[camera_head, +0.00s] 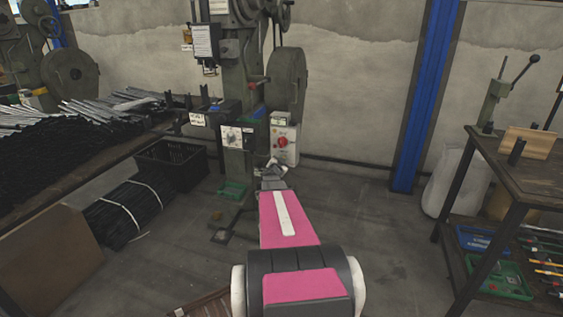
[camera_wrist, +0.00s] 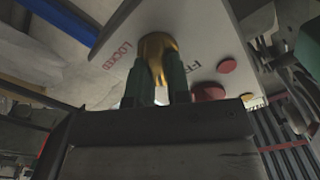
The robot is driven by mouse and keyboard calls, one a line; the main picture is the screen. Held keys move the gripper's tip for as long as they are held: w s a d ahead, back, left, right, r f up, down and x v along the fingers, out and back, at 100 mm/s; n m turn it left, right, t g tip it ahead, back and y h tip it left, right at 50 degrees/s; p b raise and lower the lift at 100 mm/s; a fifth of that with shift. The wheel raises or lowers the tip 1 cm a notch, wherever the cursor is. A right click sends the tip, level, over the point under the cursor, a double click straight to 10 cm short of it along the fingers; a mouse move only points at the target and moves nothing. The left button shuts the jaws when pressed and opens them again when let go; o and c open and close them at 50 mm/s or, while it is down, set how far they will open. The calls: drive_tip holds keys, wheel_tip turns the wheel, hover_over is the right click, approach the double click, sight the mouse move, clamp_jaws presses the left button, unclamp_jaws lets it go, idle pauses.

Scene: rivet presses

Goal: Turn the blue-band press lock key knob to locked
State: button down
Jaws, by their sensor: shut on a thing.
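The lock key knob (camera_wrist: 157,46) is brass-coloured and sits on a pale panel (camera_wrist: 205,30) in the wrist view.
Red round buttons (camera_wrist: 227,66) are on the same panel. A second white panel (camera_head: 236,137) is left of the box. A black crate (camera_head: 170,165) and a bench of dark rods stand left. A workbench (camera_head: 515,165) stands right. The floor between is mostly clear.

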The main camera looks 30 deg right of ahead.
drive_tip(key=m, duration=1.1)
drive_tip(key=shift+s+d+f+m, duration=0.2)
drive_tip(key=shift+f+m, duration=0.1)
drive_tip(key=shift+f, duration=0.1)
idle(0.3)
drive_tip(key=c, duration=1.1)
unclamp_jaws()
drive_tip(key=v, duration=1)
drive_tip(key=shift+s+a, duration=0.25)
drive_tip(key=shift+s, duration=0.1)
